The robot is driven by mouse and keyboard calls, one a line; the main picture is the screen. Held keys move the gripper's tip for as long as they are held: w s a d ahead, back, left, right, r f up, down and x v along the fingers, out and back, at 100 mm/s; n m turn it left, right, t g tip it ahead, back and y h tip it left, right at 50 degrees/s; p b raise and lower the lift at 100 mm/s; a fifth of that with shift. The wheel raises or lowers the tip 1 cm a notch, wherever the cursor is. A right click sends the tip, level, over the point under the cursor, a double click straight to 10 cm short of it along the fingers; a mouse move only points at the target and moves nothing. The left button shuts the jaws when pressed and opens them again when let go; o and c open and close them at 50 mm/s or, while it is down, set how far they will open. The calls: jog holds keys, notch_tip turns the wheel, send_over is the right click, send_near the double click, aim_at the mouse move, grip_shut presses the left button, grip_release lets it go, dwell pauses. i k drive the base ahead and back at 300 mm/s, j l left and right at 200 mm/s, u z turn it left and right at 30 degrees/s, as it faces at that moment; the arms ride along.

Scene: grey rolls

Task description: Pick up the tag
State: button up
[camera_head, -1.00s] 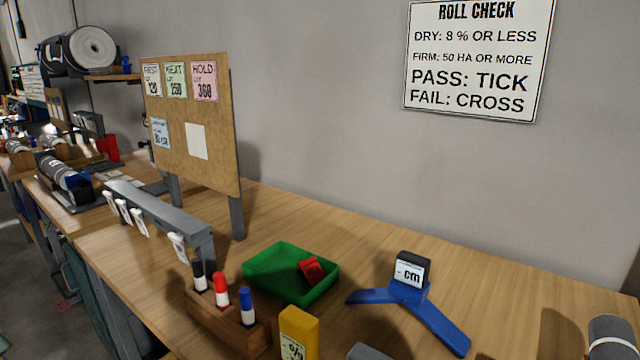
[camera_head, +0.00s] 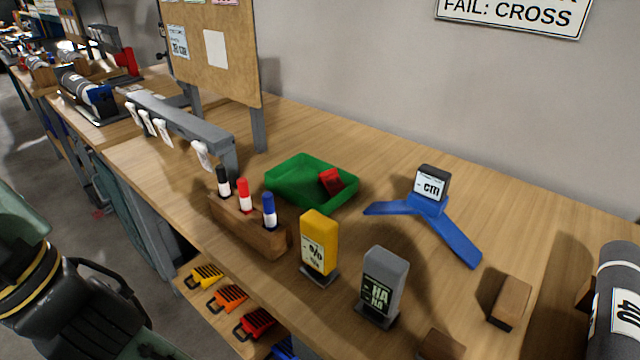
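Several white tags (camera_head: 163,131) hang in a row from a grey rail (camera_head: 180,115) on the left part of the wooden bench. The nearest white tag (camera_head: 201,154) hangs at the rail's right end. Which tag is meant cannot be told from the picture. A red object (camera_head: 331,181) lies in a green tray (camera_head: 290,190); whether it is a tag or a clip is not clear.
A wooden block with black, red and blue markers (camera_head: 245,196) stands in front of the rail. Yellow (camera_head: 319,243) and grey (camera_head: 381,285) meters stand near the front edge. A blue gauge (camera_head: 425,203) and a dark roll (camera_head: 617,300) are to the right. A cork board (camera_head: 222,50) rises behind.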

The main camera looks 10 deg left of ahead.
aim_at(333, 183)
jog(key=i+j, duration=0.1)
jog(key=j, duration=0.5)
jog(key=i+j, duration=0.1)
jog(key=j, duration=0.45)
jog(key=i+j, duration=0.1)
jog(key=j, duration=0.5)
jog(key=i+j, duration=0.1)
jog(key=j, duration=0.5)
jog(key=i+j, duration=0.1)
jog(key=j, duration=0.45)
jog(key=j+z, duration=0.1)
jog(key=z, duration=0.3)
jog(key=j+z, duration=0.15)
jog(key=z, duration=0.2)
jog(key=j+z, duration=0.15)
jog(key=z, duration=0.25)
jog(key=i+j+z, duration=0.15)
jog(key=i+z, duration=0.2)
jog(key=i, duration=0.15)
jog(key=i+j+z, duration=0.35)
jog(key=i, duration=0.15)
jog(key=l, duration=0.1)
